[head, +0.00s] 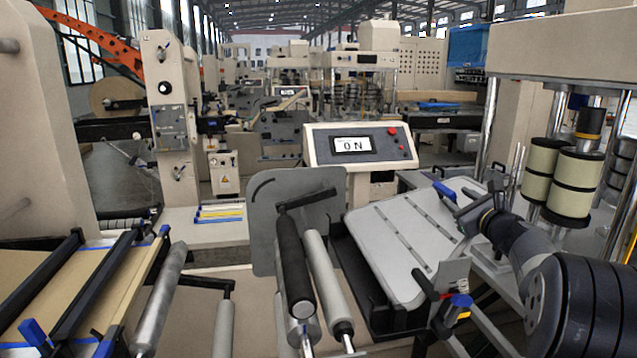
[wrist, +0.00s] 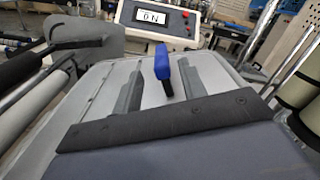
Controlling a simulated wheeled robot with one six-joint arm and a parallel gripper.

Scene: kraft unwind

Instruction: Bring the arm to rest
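My arm enters at the right of the head view, and my gripper (head: 468,203) hangs over the right side of a pale grey slotted plate (head: 385,240). In the wrist view my gripper (wrist: 160,68) has its two grey fingers spread apart. A blue-capped lever with a black stem (wrist: 163,62) shows between the fingers; the blue cap also shows in the head view (head: 445,192). I cannot tell whether the fingers touch it. Nothing is clamped in the gripper.
A console (head: 360,146) reading "0 N" stands behind the plate. Dark and grey rollers (head: 290,255) lie left of it. Cream rolls on posts (head: 573,182) stand close to my arm at right. A blue-knobbed clamp (head: 460,301) sits at the plate's front right. Kraft web (head: 30,280) lies far left.

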